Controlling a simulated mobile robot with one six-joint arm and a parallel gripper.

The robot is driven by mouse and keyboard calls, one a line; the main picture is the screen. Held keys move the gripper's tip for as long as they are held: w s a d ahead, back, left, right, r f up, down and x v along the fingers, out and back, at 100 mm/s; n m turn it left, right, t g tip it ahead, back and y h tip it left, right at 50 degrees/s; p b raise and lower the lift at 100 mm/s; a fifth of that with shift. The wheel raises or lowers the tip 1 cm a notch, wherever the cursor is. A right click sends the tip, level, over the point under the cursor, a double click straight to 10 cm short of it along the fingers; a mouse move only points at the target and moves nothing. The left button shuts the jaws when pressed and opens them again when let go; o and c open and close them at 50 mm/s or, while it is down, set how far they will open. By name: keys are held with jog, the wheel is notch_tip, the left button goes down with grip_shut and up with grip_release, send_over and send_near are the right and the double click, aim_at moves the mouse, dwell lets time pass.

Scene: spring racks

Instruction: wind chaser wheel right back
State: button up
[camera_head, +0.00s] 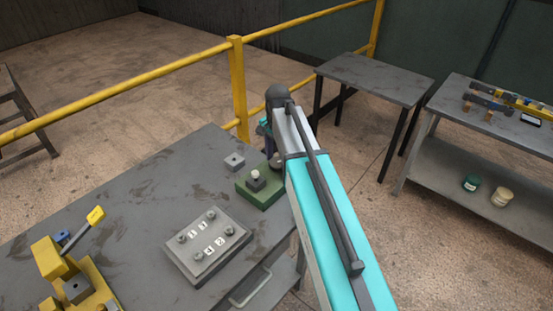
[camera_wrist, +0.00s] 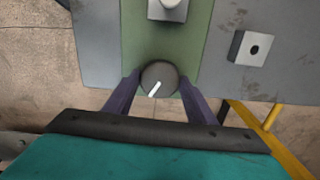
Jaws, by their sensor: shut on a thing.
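The chaser wheel, a dark round knob (camera_wrist: 158,72) with a white mark, sits at the near end of a green block (camera_wrist: 136,38) in the wrist view. Its white mark slants from upper right to lower left. My gripper (camera_wrist: 160,82) has its two purple fingers on either side of the wheel, shut on it. In the head view the green block (camera_head: 259,200) lies at the table's far right edge, carrying a small dark block with a white knob (camera_head: 255,174). My arm hides most of the wheel and gripper there.
A grey block with a hole (camera_head: 234,161) stands beside the green block. A numbered plate with several knobs (camera_head: 206,245) and a yellow lever fixture (camera_head: 72,270) share the grey table (camera_head: 150,200). A yellow railing (camera_head: 238,85) runs close behind. A bare side table (camera_head: 375,77) stands beyond.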

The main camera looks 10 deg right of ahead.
aim_at(277, 163)
jog(key=shift+s+f+n, duration=0.1)
jog(key=shift+s+n, duration=0.1)
jog(key=shift+n, duration=2.1)
jog(key=o, duration=1)
jog(key=shift+o, duration=0.2)
jog(key=shift+w, duration=0.1)
jog(key=shift+r, duration=0.25)
jog(key=shift+r+p, duration=0.5)
notch_tip(277, 163, up, 12)
jog(key=p, duration=0.8)
jog(key=shift+r, duration=0.25)
